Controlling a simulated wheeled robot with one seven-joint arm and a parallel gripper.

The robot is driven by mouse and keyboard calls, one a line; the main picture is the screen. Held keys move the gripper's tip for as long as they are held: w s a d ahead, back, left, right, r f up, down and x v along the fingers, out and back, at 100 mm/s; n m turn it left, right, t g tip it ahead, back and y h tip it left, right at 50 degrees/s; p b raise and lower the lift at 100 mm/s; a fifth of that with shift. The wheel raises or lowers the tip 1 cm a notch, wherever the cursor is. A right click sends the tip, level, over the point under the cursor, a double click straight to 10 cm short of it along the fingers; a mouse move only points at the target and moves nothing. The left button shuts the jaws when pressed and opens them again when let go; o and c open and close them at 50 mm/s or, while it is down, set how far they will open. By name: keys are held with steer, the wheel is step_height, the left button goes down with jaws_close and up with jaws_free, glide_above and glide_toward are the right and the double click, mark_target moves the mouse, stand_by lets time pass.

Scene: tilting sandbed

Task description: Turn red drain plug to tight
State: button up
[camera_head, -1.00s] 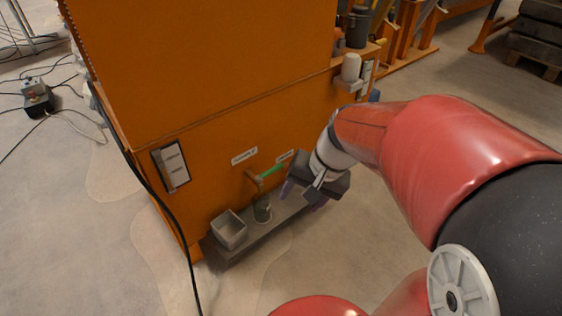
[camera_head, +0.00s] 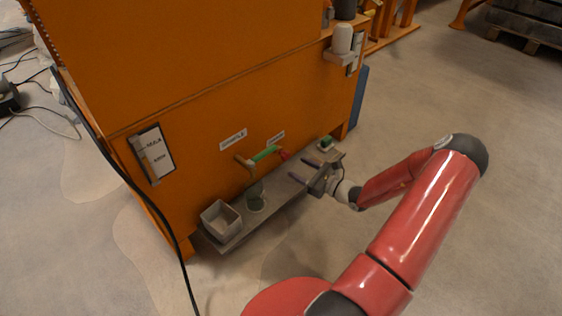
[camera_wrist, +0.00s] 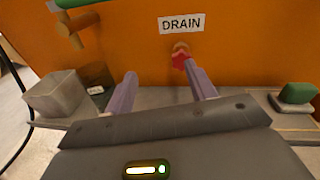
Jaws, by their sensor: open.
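The red drain plug (camera_head: 284,154) sits low on the orange wall, just right of the green-handled tap. In the wrist view the plug (camera_wrist: 180,58) is under the DRAIN label (camera_wrist: 181,23), and the right finger's tip overlaps its lower right part. My gripper (camera_head: 301,169) is open and empty, with its two fingers pointing at the wall above the grey shelf. In the wrist view the plug lies off-centre from my gripper (camera_wrist: 160,69), towards the right finger. Contact between finger and plug cannot be told.
The tap's green handle (camera_head: 265,154) is close left of the plug. A black cable hangs at left.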

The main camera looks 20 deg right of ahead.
mark_target(287, 158)
steer(key=d+f+m+h, duration=0.1)
steer(key=w+d+f+m+t+h, duration=0.1)
steer(key=m, duration=0.1)
steer(key=shift+d+f, duration=0.1)
steer(key=shift+f, duration=0.3)
steer(key=b+x, duration=0.1)
steer(key=x, duration=0.6)
steer(key=shift+w+r, duration=0.15)
steer(key=c, duration=1)
